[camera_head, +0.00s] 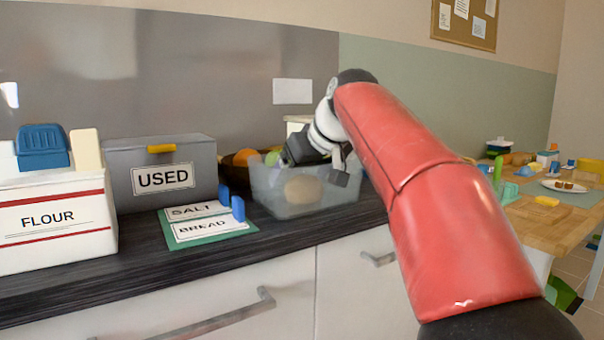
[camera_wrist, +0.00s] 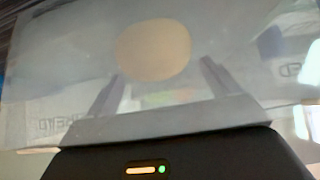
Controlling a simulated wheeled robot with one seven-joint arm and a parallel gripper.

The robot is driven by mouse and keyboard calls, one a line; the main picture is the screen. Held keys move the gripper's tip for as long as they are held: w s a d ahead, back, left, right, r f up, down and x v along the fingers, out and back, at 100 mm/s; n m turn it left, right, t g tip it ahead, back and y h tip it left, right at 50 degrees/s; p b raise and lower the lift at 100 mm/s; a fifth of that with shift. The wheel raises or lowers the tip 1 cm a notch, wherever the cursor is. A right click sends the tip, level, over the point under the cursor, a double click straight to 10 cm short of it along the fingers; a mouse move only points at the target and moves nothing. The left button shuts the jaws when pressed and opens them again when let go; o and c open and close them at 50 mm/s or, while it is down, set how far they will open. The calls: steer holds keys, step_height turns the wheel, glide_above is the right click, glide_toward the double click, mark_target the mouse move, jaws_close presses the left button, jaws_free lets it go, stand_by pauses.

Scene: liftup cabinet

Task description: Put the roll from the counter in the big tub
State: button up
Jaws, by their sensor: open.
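The big tub (camera_head: 262,190) is a translucent box on the dark counter. The roll (camera_head: 303,189) is a round tan shape seen through its front wall, low inside the tub. In the wrist view the roll (camera_wrist: 152,50) is blurred and hazy, near the top middle. My gripper (camera_head: 325,170) is over the tub, tilted down, with its fingers above the roll. In the wrist view my gripper (camera_wrist: 162,70) has its two fingers wide apart on either side of the roll's lower edge, with nothing clearly held between them.
A bowl with fruit (camera_head: 243,158) stands behind the tub. A grey USED box (camera_head: 120,172), a white FLOUR box (camera_head: 60,250) and a green SALT and BREAD board (camera_head: 215,238) with blue clips are to the left. A wooden table (camera_head: 560,225) is at right.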

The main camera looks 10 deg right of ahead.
steer(key=shift+r, duration=0.4)
steer(key=p+v, duration=0.2)
steer(key=v, duration=0.9)
steer(key=shift+s+r, duration=0.1)
steer(key=shift+r, duration=0.3)
steer(key=shift+s+d+r, duration=0.15)
steer(key=shift+s, duration=0.1)
